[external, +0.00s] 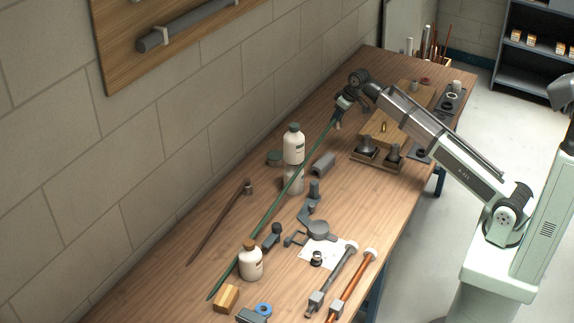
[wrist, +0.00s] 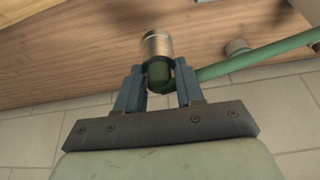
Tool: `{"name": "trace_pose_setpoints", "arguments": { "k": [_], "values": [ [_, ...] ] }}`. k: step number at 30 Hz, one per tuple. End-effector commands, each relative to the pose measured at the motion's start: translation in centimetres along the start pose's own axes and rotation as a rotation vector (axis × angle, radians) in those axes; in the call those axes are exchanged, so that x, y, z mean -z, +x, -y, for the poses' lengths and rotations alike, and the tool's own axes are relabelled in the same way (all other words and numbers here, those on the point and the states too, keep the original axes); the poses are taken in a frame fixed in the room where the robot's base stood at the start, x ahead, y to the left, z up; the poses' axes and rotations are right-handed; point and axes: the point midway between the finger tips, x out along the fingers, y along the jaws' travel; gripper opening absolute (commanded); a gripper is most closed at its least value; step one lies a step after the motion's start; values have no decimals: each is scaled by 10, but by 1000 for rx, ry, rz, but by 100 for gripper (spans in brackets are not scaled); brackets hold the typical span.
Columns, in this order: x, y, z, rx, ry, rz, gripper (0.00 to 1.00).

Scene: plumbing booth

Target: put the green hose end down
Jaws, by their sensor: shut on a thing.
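The green hose (external: 262,222) runs as a long thin line from my gripper (external: 339,118) down toward the near left of the bench. In the wrist view, my gripper (wrist: 160,86) is shut on the green hose end (wrist: 158,77), between its two blue-grey fingers. A metal fitting (wrist: 157,46) sits at the hose end, beyond the fingertips. The rest of the hose bends away to the right there. In the external view the held end is above the far part of the wooden bench (external: 215,205). Its exact height is hard to tell.
White bottles (external: 294,145) (external: 250,262) stand close to the hose. A brown rod (external: 218,222) lies left of it. Grey fittings (external: 319,230) and two pipe tools (external: 352,285) occupy the front right. A wooden block fixture (external: 381,128) stands right of my gripper.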

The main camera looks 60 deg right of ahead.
Motion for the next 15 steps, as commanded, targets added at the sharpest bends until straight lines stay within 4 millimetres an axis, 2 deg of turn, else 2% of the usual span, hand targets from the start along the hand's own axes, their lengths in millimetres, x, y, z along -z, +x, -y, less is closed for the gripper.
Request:
{"name": "trace_pose_setpoints", "arguments": {
  "k": [3,11,15],
  "values": [
    [-7,15,0,0,0,2,6],
    [-14,33,0,0,0,2,6],
    [-22,50,0,0,0,2,6]
  ]
}}
